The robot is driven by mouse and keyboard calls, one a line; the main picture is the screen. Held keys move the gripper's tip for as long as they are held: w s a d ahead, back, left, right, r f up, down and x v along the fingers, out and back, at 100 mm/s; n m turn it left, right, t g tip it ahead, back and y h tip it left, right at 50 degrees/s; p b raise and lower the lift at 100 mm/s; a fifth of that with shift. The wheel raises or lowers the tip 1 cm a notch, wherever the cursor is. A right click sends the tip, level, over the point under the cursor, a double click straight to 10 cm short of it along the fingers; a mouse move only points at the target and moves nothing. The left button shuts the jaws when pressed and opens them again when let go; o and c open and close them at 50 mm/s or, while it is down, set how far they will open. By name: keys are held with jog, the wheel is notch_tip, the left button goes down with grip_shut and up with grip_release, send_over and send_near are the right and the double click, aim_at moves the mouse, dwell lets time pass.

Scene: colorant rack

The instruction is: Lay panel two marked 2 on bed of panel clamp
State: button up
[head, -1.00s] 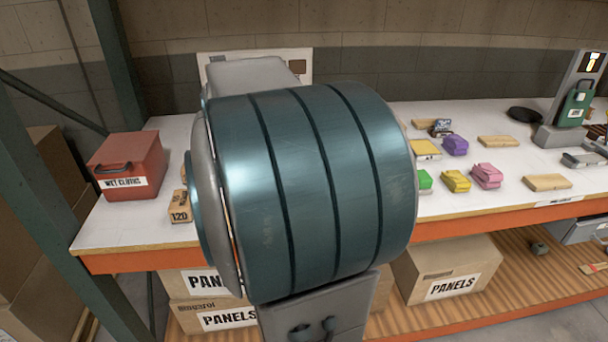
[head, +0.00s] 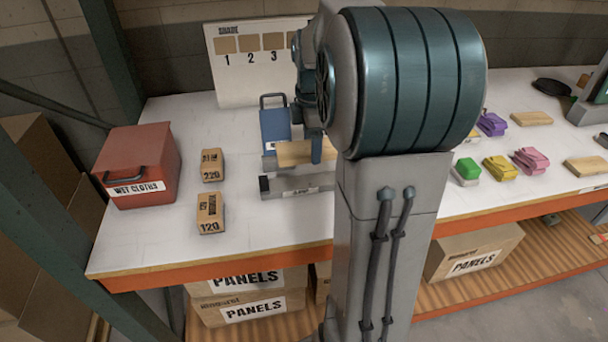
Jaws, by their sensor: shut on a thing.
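The panel clamp (head: 287,188) stands on the white bench at centre, with a grey base and a blue upper part (head: 275,126) with a dark handle. A light wooden panel (head: 290,153) lies level at the clamp's bed, in front of the blue part. My gripper (head: 316,150) is shut on the panel near its right side. My arm hides part of the clamp and the panel's right end. I cannot read a 2 on the panel, nor tell whether it touches the bed or hangs just above it.
A red wet cloths box (head: 142,168) and sanding blocks marked 220 (head: 211,165) and 120 (head: 210,212) stand to the left. A shade board (head: 235,82) with 1, 2, 3 stands behind. Coloured cloths (head: 500,168) and wooden panels (head: 531,118) lie to the right.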

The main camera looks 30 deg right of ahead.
jog(key=shift+w+a+f, duration=0.1)
jog(key=shift+w+f, duration=0.1)
jog(key=shift+w, duration=0.45)
jog(key=shift+w+f, duration=0.2)
jog(key=shift+w, duration=0.4)
send_over(305, 181)
notch_tip(305, 181, down, 6)
jog(key=shift+r, duration=0.25)
jog(key=shift+f+p, duration=0.3)
jog(key=shift+f, duration=1.8)
jog(key=shift+f, duration=0.25)
jog(key=o, duration=1)
jog(key=shift+r, duration=0.1)
